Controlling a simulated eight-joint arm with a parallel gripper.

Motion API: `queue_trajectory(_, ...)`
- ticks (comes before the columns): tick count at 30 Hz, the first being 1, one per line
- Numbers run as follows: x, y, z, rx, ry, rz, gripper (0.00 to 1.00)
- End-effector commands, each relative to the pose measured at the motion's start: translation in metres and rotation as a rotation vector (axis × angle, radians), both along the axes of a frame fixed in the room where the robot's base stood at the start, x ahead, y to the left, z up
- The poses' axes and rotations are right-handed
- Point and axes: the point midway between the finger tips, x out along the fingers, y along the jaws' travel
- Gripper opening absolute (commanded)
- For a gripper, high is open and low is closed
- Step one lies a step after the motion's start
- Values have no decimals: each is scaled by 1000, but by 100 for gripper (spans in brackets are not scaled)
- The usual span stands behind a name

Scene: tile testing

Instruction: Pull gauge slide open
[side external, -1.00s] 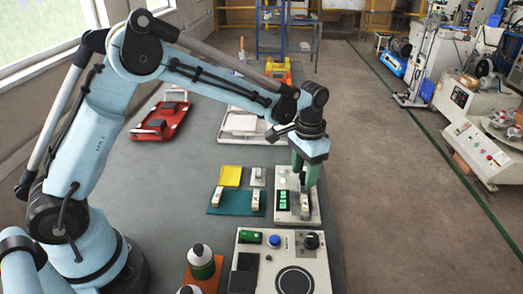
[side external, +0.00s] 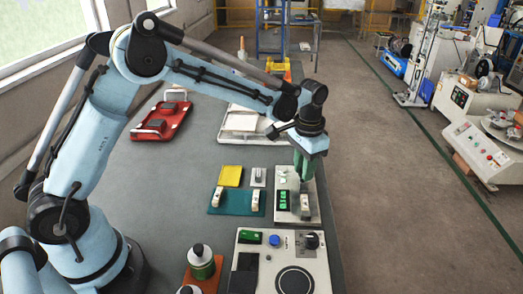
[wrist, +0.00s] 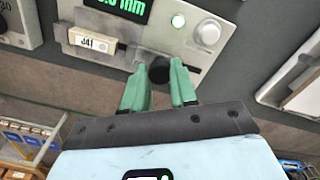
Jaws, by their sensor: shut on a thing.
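The gauge (side external: 281,214) is a pale block with a green-lit display. A small cream block marked "J41" (wrist: 92,42) sits at the gauge, left of the slide's black knob (wrist: 158,70). My gripper (wrist: 158,88) has its green fingers shut on that knob, one on each side. In the side view my gripper (side external: 304,178) is low over the gauge's far half, and the fingers hide the knob.
A teal mat (side external: 237,208) with pale blocks and a yellow pad (side external: 231,176) lie left of the gauge. A control panel (side external: 262,268) with a round plate is in front. A red tray (side external: 145,135) and a white tray (side external: 228,136) stand farther back. A bottle (side external: 201,265) is front left.

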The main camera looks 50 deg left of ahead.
Motion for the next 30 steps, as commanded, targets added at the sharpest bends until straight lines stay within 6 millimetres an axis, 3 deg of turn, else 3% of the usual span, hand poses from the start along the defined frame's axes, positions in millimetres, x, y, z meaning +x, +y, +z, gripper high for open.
queue_trajectory(29,12,13,0,3,-5,3,5)
queue_trajectory(30,12,13,0,3,-5,3,30)
